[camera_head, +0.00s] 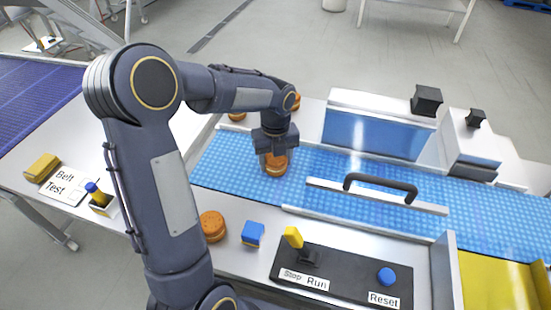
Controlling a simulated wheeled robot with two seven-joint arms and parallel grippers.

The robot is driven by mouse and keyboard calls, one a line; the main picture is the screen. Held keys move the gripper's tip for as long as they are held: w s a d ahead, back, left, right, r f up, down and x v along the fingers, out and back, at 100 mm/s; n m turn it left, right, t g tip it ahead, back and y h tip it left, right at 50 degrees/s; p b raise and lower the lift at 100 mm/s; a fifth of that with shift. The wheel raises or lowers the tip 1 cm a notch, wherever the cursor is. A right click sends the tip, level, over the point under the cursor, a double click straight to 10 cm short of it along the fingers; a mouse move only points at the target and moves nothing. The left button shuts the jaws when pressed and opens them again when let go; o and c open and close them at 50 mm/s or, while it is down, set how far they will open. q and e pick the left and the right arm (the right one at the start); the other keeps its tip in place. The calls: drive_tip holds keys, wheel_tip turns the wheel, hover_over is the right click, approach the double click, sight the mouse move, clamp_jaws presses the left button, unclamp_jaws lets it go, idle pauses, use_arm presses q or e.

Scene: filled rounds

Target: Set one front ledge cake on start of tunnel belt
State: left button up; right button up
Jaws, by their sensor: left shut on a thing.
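My left gripper (275,152) points down over the left part of the blue belt (215,165). It is shut on a round orange-brown cake (276,166), which is at or just above the belt surface; I cannot tell if it touches. The gripper hides the cake's upper part. Another round cake (212,227) lies on the front ledge (232,212), beside my left arm. The tunnel (365,135), a pale housing with a blue panel, stands right of the gripper. My right gripper is not in view.
A blue block (253,234) sits on the front ledge. A black panel (330,275) carries a yellow lever (293,237) and a blue Reset button (386,276). A black handle (381,185) rises above the belt. More cakes (237,116) lie behind the belt. A yellow surface (495,287) is at right.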

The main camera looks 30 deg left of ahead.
use_arm(q)
drive_tip(key=shift+f, duration=0.2)
drive_tip(key=o, duration=0.7)
drive_tip(key=shift+r, duration=0.1)
wheel_tip(320, 180, up, 8)
drive_tip(key=shift+f, duration=0.1)
idle(0.4)
